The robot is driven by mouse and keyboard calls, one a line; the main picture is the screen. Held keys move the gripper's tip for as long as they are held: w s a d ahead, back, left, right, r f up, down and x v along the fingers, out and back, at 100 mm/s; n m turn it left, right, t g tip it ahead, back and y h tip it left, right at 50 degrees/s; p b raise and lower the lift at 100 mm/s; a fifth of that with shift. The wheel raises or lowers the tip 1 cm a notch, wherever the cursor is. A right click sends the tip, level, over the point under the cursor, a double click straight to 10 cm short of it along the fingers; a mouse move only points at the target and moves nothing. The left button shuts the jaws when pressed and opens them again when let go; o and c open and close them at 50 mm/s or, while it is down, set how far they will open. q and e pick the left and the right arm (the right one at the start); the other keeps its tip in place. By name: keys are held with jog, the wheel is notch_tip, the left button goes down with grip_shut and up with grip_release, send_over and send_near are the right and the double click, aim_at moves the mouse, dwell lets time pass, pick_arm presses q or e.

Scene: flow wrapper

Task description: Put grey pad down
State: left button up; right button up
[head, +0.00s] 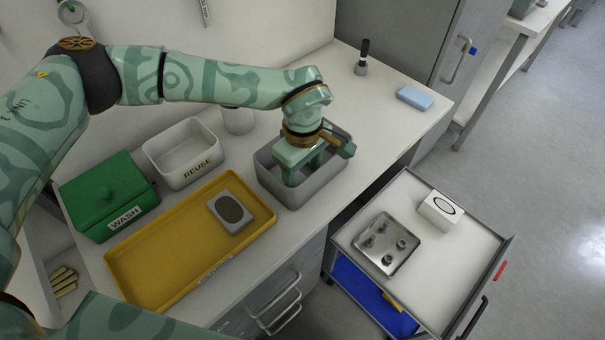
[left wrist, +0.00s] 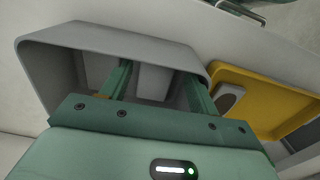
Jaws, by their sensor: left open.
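A grey pad (head: 231,211) with a dark oval on top lies in the yellow tray (head: 129,282), toward its right end. It also shows in part in the left wrist view (left wrist: 229,97). My left gripper (head: 303,170) points down into the grey bin (head: 286,193), to the right of the tray. Its fingers (left wrist: 160,88) are apart, inside the bin's walls. A paler grey surface shows between them in the left wrist view; I cannot tell whether it is a pad or the bin's inside. My right gripper is not in view.
A white REUSE bin (head: 184,153) and a green lidded WASH box (head: 108,196) stand left of the grey bin. A blue block (head: 415,97) lies at the bench's right.

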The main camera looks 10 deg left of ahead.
pick_arm(q)
notch_tip(320, 180, up, 10)
jog(key=p, duration=0.1)
jog(key=shift+r+p, duration=0.2)
jog(key=shift+p, duration=0.2)
